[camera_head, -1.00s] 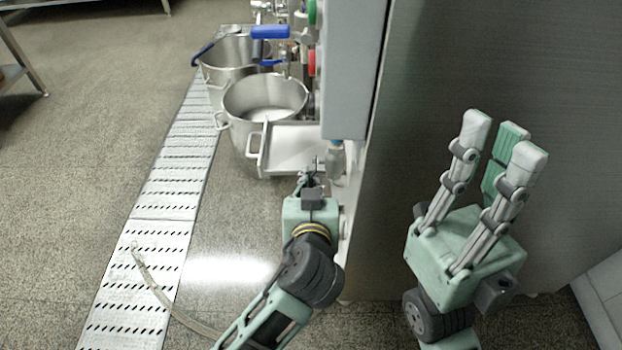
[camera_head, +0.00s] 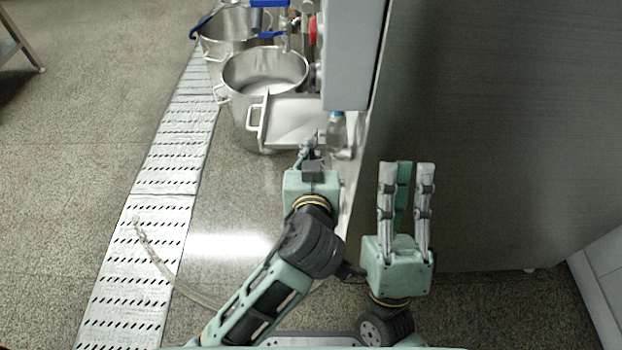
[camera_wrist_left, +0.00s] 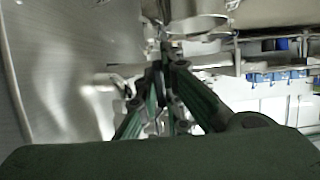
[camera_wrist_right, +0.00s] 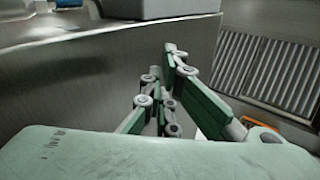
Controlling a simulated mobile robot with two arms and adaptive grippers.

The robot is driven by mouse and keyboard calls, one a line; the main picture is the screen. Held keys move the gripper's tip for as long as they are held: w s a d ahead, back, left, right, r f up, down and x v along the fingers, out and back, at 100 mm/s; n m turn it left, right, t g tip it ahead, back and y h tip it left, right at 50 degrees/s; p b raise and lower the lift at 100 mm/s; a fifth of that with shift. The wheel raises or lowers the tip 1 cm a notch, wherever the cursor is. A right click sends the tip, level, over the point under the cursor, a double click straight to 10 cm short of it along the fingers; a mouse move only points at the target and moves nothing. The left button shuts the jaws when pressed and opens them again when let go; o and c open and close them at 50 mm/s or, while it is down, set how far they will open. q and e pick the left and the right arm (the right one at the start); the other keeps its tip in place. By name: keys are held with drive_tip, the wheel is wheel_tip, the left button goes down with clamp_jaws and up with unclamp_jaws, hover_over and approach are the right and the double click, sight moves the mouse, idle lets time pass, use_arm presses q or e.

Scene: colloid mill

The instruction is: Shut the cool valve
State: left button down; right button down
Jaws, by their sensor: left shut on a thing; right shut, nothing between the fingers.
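My left gripper (camera_head: 310,145) is low beside the steel machine, in front of the metal tray. It is shut on a small metal part, which appears to be the cool valve's handle; the fingers hide most of it. In the left wrist view the fingertips (camera_wrist_left: 165,52) meet at metal fittings (camera_wrist_left: 190,25). The handle's exact angle cannot be made out. My right gripper (camera_head: 407,172) points away from me in front of the machine's grey side panel, empty and shut. Its fingers also show in the right wrist view (camera_wrist_right: 172,55).
A steel pot (camera_head: 262,72) and a sloped metal tray (camera_head: 297,122) stand just beyond my left gripper. A clear blue-topped part (camera_head: 336,132) is close on its right. The large grey panel (camera_head: 500,130) fills the right side.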

drive_tip(key=a+f+m+g+y, duration=0.1)
drive_tip(key=a+f+m+g, duration=0.35)
drive_tip(key=f, duration=0.65)
drive_tip(key=a+f+m+g+y, duration=0.1)
drive_tip(key=a+f+m, duration=0.4)
drive_tip(key=f+m, duration=0.5)
drive_tip(key=w+a+m, duration=0.1)
drive_tip(key=w+a, duration=0.2)
drive_tip(key=w, duration=1.2)
drive_tip(key=shift+a+h, duration=0.2)
drive_tip(key=shift+h, duration=0.1)
drive_tip(key=shift+s+r+t, duration=0.1)
drive_tip(key=shift+t, duration=0.15)
